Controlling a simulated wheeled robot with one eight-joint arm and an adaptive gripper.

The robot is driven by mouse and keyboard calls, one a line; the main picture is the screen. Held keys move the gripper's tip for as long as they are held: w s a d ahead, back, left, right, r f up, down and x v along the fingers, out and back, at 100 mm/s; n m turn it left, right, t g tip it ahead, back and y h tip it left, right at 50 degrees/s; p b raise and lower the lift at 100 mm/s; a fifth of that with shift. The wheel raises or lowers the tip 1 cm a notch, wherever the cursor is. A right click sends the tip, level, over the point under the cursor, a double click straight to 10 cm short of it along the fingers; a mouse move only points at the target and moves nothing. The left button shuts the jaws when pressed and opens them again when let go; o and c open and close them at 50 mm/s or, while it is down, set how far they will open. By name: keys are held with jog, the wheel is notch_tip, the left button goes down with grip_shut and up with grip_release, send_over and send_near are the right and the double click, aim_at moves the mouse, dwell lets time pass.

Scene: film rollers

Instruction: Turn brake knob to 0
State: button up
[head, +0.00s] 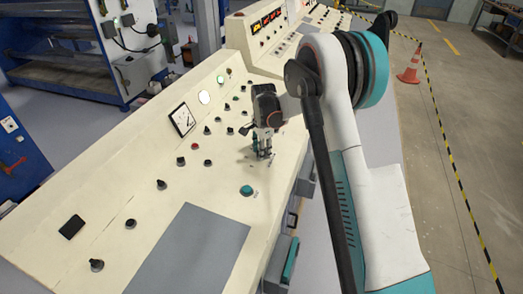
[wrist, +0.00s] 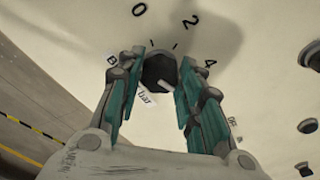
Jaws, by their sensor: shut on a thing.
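The brake knob (wrist: 158,72) is a small black knob on the cream panel, seen in the wrist view between my fingers. Printed marks 0, 2 and 4 run around its far side, with "0" (wrist: 139,9) up and left of it. A label reading "bar" is partly covered by my left finger. I cannot clearly tell which mark the knob points to. My gripper (wrist: 157,66) has its teal-padded fingers shut on the knob from both sides. In the head view my gripper (head: 264,153) reaches down onto the console and hides the knob.
The sloping console (head: 120,165) carries several other black knobs, a gauge (head: 182,120) and a teal button (head: 246,190). In the wrist view, dark knobs (wrist: 310,55) stand at the right. Floor and an orange cone (head: 410,68) lie right of the console.

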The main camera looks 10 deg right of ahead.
jog(key=n, duration=0.4)
jog(key=shift+b, duration=0.3)
jog(key=n, duration=0.3)
jog(key=shift+s+d+n+t, duration=0.1)
jog(key=shift+n+t, duration=0.2)
jog(key=n+b, duration=0.1)
jog(key=n, duration=0.6)
jog(key=shift+y, duration=0.4)
jog(key=n, duration=0.4)
jog(key=shift+d, duration=0.15)
jog(key=n, duration=0.3)
jog(key=shift+n+y+b, duration=0.3)
jog(key=n, duration=0.6)
jog(key=shift+d+n, duration=0.1)
jog(key=shift+n, duration=0.3)
jog(key=o, duration=1.1)
jog(key=shift+c, duration=0.2)
